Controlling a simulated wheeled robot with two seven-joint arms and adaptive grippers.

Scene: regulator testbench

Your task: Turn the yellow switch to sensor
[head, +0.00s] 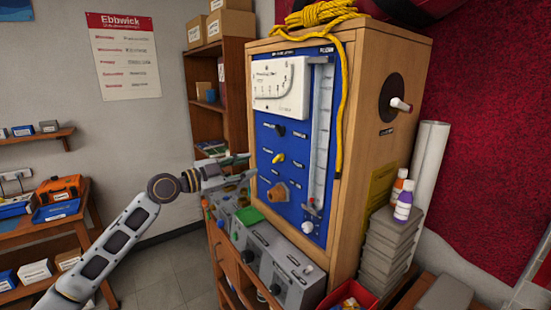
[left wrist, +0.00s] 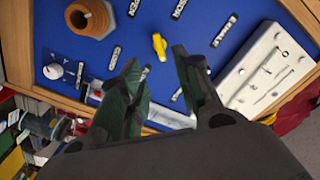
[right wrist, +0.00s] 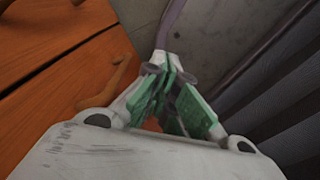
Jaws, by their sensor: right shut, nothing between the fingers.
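The yellow switch (head: 278,158) sits on the blue panel (head: 270,205) of the wooden testbench cabinet. Its labels are too small to read surely. In the left wrist view the yellow switch (left wrist: 160,46) is just beyond the fingertips, near the line between them. My left gripper (head: 240,168) is at the panel's left edge in the head view. In the left wrist view my left gripper (left wrist: 156,62) is open, with nothing between its fingers and apart from the switch. My right gripper (right wrist: 166,62) is shut and empty, away from the panel.
A black knob (head: 279,130) is above the yellow switch and a brown knob (head: 278,192) below it. Grey boxes (head: 270,258) stand below.

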